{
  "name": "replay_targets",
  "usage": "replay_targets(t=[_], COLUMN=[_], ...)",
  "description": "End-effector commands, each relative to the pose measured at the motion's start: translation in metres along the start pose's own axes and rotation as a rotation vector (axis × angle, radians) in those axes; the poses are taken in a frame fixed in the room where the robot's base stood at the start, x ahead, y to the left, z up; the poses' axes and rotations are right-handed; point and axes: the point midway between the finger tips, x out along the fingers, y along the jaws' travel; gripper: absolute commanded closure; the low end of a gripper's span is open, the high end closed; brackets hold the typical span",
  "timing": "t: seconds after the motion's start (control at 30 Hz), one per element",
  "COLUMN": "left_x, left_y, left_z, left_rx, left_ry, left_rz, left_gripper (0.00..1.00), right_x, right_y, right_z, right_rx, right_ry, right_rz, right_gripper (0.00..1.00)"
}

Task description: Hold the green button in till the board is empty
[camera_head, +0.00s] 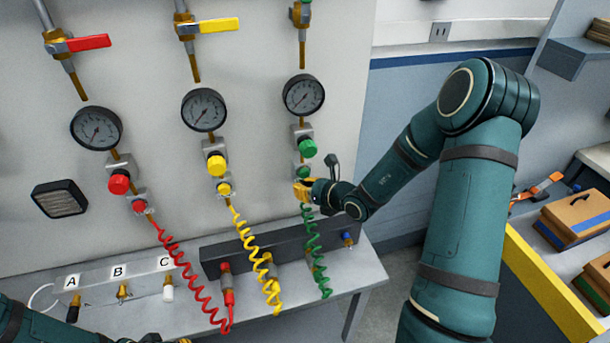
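The wall board (260,130) carries three lines with gauges, in red, yellow and green. The green line has a gauge (303,95), a larger green knob (308,147) and a smaller green button (304,171) below it. A coiled green hose (313,250) hangs down from there. My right gripper (304,189) is at the lower green fitting, its yellow fingertip just below the small button. Whether it touches the button, and how far its fingers are apart, I cannot tell. My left gripper (168,340) shows only in part at the bottom edge.
A red knob (119,183) and yellow knob (216,166) sit on the other lines. Red and yellow coiled hoses run to a dark manifold (220,252) on the bench (370,270). A block labelled A, B, C stands left. Boxes (575,218) lie at right.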

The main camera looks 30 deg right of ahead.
Motion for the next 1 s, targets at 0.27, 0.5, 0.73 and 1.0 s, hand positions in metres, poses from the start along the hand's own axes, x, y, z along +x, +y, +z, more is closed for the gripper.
replay_targets(t=[0.27,0.5,0.73,1.0], left_x=[0.0022,0.0021,0.0022,0.0026], left_y=[-0.0009,-0.0008,-0.0009,-0.0010], left_z=[0.0003,0.0003,0.0003,0.0004], left_rx=[0.000,0.000,0.000,0.000], left_ry=[0.000,0.000,0.000,0.000], left_rz=[0.000,0.000,0.000,0.000], left_gripper=[1.00,1.00,1.00,1.00], right_x=[0.0061,0.0067,0.0072,0.0095], right_y=[-0.0035,-0.0038,-0.0039,-0.0050], right_z=[0.0029,0.0035,0.0038,0.0049], right_rx=[-0.001,0.000,0.000,0.000], right_ry=[-0.001,0.000,0.000,0.000], right_rz=[0.000,0.000,0.000,0.000], right_gripper=[1.00,1.00,1.00,1.00])
